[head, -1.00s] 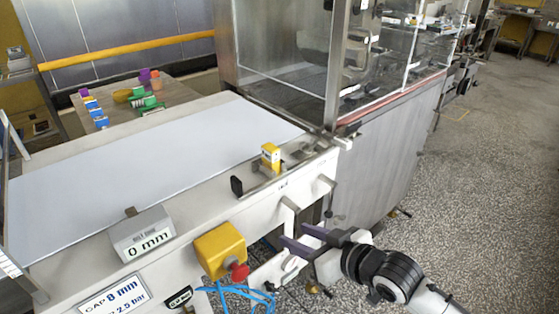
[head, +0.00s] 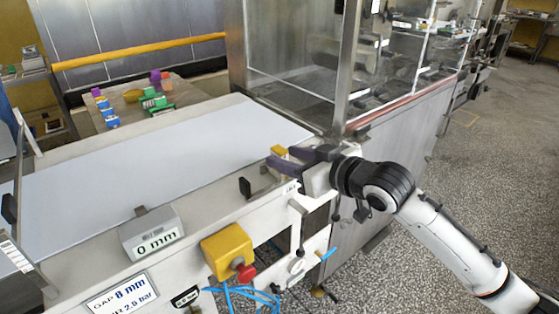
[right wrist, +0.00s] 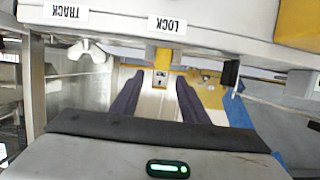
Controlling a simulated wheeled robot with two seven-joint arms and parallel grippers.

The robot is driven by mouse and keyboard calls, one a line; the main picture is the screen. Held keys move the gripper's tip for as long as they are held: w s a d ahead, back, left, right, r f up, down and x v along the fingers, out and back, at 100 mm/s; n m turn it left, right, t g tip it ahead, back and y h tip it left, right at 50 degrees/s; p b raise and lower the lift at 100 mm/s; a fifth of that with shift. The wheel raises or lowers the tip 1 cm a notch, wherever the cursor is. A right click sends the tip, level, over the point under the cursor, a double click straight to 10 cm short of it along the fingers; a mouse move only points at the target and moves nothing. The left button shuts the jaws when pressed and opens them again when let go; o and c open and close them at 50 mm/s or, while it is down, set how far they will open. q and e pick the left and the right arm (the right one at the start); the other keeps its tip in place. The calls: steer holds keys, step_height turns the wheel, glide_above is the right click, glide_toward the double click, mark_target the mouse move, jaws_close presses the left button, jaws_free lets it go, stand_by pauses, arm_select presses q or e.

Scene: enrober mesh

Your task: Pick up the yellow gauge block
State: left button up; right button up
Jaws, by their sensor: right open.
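The yellow gauge block (head: 278,150) stands on the machine's edge beside the white belt, mostly hidden behind my right gripper in the head view. My right gripper (head: 281,158) has its dark purple fingers pointing left at the block. In the right wrist view the yellow block (right wrist: 162,57) shows ahead, between the lines of the two open fingers (right wrist: 160,76). I cannot tell whether the fingertips reach past its sides. No finger is seen to press on it. My left gripper is not in view.
A small black plate (head: 245,187) stands up just left of the block. A grey display box (head: 151,235) reading 0 mm and a yellow box with a red button (head: 246,272) lie nearer. A glass-walled cabinet (head: 290,60) rises behind. The white belt (head: 130,170) is clear.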

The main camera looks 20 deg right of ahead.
mark_target(285, 156)
steer(key=x, duration=0.3)
steer(key=shift+w+f, duration=0.1)
steer(key=shift+w, duration=0.1)
steer(key=shift+c, duration=0.5)
jaws_close()
